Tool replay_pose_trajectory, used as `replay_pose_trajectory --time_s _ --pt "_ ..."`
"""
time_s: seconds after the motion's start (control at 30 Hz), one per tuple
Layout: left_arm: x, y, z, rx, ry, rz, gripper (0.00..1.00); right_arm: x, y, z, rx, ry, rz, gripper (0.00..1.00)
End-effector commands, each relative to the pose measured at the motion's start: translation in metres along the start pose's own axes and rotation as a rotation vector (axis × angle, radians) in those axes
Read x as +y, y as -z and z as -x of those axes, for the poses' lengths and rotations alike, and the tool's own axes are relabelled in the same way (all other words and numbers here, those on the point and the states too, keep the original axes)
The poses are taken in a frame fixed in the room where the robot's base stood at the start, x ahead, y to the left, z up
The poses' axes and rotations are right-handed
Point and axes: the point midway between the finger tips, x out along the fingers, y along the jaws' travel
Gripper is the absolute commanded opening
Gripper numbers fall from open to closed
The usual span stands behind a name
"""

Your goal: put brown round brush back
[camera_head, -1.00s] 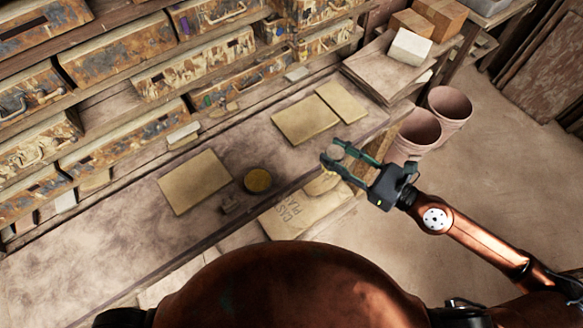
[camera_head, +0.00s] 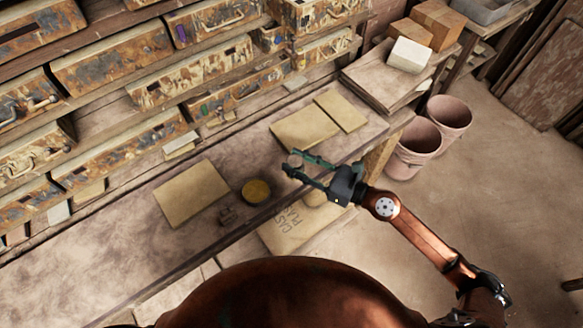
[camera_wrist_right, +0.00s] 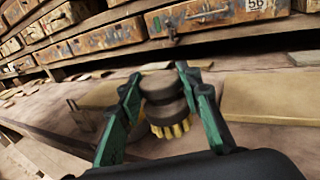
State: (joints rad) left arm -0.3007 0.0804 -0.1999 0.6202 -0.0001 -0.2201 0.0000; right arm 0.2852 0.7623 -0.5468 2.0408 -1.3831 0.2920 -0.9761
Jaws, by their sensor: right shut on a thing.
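My right gripper (camera_head: 296,163) is shut on the brown round brush and holds it over the front part of the workbench. The brush (camera_wrist_right: 160,90) shows best in the right wrist view, upright between the two green fingers, with a brown rounded body and yellow bristles pointing down. In the head view it is only a small grey-brown round top (camera_head: 295,159), and its bristles are hidden. Whether the bristles touch the bench is not clear. My left gripper is not in view.
A round yellow-topped disc (camera_head: 256,190) and a small dark block (camera_head: 228,214) sit on the workbench (camera_head: 110,235). Flat tan boards (camera_head: 191,192) lie beside them and further back (camera_head: 305,128). Shelves of worn drawers (camera_head: 122,55) line the rear. Two pinkish buckets (camera_head: 449,112) stand at right.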

Motion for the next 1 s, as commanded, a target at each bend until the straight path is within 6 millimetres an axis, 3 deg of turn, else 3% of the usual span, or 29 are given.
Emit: replay_pose_trajectory --time_s 0.33,0.5,0.97,1.0 --pt "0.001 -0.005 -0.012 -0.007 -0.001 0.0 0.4 -0.006 0.03 -0.024 -0.002 0.001 -0.002 0.04" --pt "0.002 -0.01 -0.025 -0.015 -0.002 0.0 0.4 -0.006 0.056 -0.023 0.0 0.001 -0.003 0.04" --pt "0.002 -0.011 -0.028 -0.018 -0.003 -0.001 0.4 -0.005 0.062 -0.023 -0.001 0.001 0.001 0.04" --pt "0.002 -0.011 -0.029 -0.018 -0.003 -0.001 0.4 -0.005 0.063 -0.023 -0.001 0.001 0.001 0.33"
